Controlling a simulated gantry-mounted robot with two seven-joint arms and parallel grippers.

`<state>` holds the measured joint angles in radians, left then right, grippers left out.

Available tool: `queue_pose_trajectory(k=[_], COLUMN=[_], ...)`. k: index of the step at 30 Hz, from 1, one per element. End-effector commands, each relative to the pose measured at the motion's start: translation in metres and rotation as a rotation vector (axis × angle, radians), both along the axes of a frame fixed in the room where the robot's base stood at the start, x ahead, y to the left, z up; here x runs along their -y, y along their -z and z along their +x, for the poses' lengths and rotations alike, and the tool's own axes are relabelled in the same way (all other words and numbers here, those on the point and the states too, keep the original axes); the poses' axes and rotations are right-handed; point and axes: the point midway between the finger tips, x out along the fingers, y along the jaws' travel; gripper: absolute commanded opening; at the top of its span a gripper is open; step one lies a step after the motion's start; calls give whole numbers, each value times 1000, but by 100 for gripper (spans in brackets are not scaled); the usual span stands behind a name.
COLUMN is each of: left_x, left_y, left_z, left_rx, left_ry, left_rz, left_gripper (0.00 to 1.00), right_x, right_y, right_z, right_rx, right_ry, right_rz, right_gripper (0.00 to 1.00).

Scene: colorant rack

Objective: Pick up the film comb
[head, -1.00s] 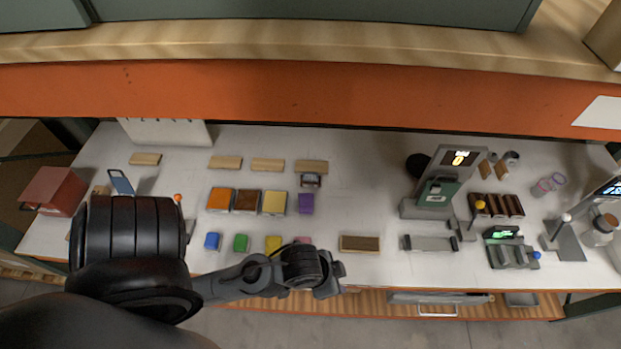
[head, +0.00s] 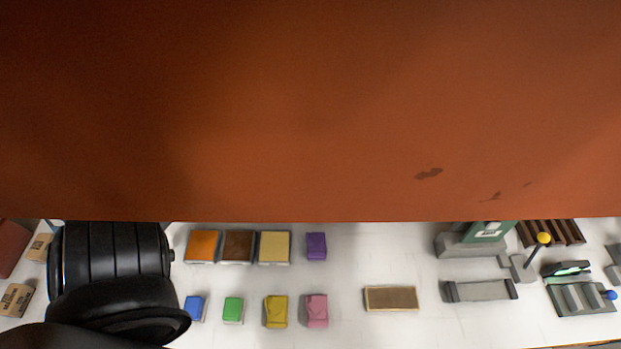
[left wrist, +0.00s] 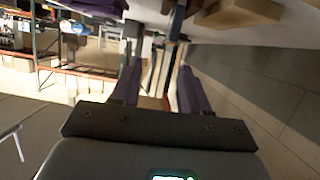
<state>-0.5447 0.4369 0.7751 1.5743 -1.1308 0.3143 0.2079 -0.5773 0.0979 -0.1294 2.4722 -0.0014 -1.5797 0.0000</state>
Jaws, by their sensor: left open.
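I cannot single out the film comb for certain. A grey bar-shaped piece with raised ends (head: 480,290) lies on the white bench right of centre in the head view, but I cannot tell whether it is the comb. My left gripper (left wrist: 160,88) shows in the left wrist view with its two dark purple fingers apart. No held object can be made out between them; the background there is cluttered. In the head view only a thick black part of my left arm shows, at the left, and the gripper is out of sight. My right gripper is in neither view.
An orange beam (head: 300,120) fills the upper head view and hides the bench's back. Coloured blocks such as the orange one (head: 202,246) and blue one (head: 195,308) stand left of centre. A brown-topped flat block (head: 390,298) lies beside clear bench. Grey devices (head: 585,297) crowd the right.

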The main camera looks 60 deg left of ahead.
Motion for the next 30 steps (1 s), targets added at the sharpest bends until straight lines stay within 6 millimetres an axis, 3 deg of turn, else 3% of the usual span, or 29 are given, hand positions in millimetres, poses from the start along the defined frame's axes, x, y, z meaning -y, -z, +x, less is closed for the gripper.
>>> queue_pose_trajectory(k=[1, 6, 15, 25, 30], left_x=[-8, -12, 4, 13, 20], left_y=[12, 18, 30, 38, 43], left_z=[1, 8, 40, 59, 78], left_rx=[6, 15, 16, 15, 16], left_ry=[-7, -5, -6, -6, -6], left_rz=[14, 29, 29, 30, 28], left_gripper=[45, 45, 45, 45, 45], right_x=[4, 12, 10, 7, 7], right_y=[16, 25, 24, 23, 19], right_z=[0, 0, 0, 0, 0], right_rx=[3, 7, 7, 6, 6], right_ry=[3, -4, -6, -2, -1], right_rz=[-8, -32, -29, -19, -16], right_gripper=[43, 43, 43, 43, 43])
